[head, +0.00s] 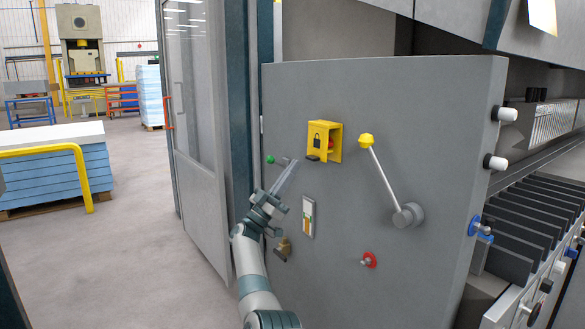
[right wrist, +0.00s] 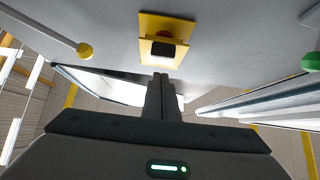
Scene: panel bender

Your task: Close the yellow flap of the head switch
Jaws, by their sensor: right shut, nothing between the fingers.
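The head switch (head: 331,146) is a red part inside a yellow housing on the grey panel. The yellow flap (head: 317,137) bears a black padlock mark and stands out from the panel, with the red part visible behind its edge. A dark piece (head: 313,158) shows at its lower edge. In the right wrist view the yellow housing (right wrist: 176,27) shows with a red part and dark block. My right gripper (head: 292,166) is shut and empty, below and left of the flap, apparently apart from it; its fingers also show in the right wrist view (right wrist: 160,78). My left gripper is out of view.
A lever with a yellow ball (head: 367,141) stands right of the switch. A green knob (head: 270,159) is close by on the left. Open floor lies left.

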